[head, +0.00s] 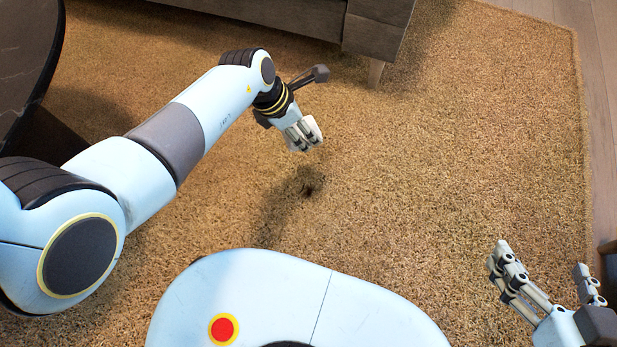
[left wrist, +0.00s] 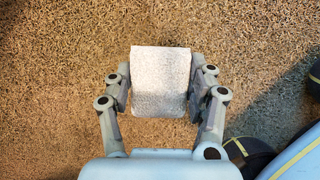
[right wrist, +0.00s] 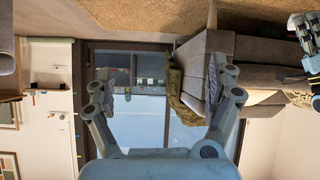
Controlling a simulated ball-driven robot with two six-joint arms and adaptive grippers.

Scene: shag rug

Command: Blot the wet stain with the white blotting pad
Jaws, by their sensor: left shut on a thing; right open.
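The white blotting pad (left wrist: 160,82) is held between the fingers of my left gripper (left wrist: 160,88), which is shut on it. In the head view the pad (head: 314,130) shows partly at the tip of my left gripper (head: 302,136), above the rug. The dark wet stain (head: 308,190) lies on the shag rug, a little below the pad in the picture and apart from it. The stain does not show in the left wrist view. My right gripper (head: 545,275) is open and empty at the lower right; its spread fingers also show in the right wrist view (right wrist: 165,88).
The tan shag rug (head: 430,190) is clear around the stain. A sofa (head: 300,18) with a wooden leg stands at the top. A dark round table (head: 25,60) is at the upper left. Wooden floor (head: 602,120) runs along the right.

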